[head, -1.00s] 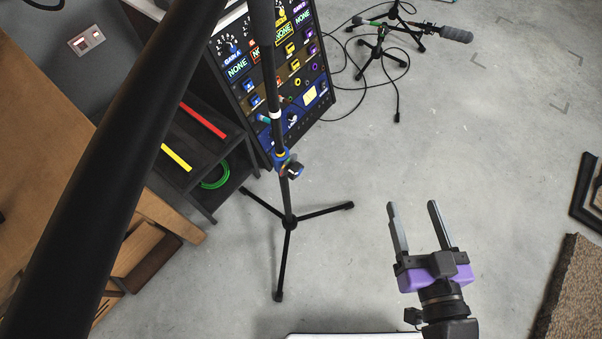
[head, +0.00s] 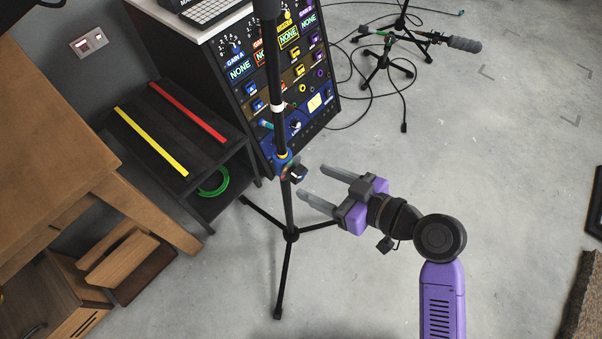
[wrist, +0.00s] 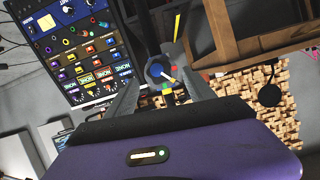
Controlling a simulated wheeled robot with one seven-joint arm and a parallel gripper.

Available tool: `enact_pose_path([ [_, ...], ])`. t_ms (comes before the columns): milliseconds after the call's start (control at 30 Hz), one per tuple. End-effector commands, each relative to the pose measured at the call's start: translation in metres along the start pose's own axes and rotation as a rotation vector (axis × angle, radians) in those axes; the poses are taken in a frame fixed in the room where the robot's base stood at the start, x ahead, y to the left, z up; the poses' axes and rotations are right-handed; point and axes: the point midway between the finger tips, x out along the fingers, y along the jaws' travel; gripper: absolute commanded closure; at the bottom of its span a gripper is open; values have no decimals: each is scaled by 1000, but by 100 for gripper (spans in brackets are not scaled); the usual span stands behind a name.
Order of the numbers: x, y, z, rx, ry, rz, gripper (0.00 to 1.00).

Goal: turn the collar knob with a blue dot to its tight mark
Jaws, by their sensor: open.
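The collar knob (head: 298,174) is a small dark knob on the right side of a blue collar (head: 282,160) on a black stand pole (head: 287,205). In the wrist view the knob (wrist: 157,70) faces the camera, with a blue face and a pale pointer, and coloured patches lie around its lower right. The marks are too small to read. My gripper (head: 312,186) is open and empty, just right of the knob, its fingers pointing left toward it. In the wrist view the knob shows between the fingers (wrist: 160,92), seemingly beyond their tips; touching is not visible.
The stand's tripod legs (head: 279,285) spread on the floor below. A rack panel (head: 318,85) with lit labels stands behind the pole. A dark shelf (head: 215,155) with yellow and red strips and a wooden desk (head: 60,130) are at left.

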Motion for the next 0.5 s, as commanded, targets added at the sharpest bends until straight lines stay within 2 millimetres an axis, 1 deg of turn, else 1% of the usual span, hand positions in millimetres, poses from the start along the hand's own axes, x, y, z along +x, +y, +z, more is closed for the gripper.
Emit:
enact_pose_path([
  [33,9,0,0,-1,1,-1,38],
  [100,21,0,1,-1,0,-1,38],
  [300,46,0,1,1,-1,2,38],
  [500,56,0,1,2,0,3,38],
])
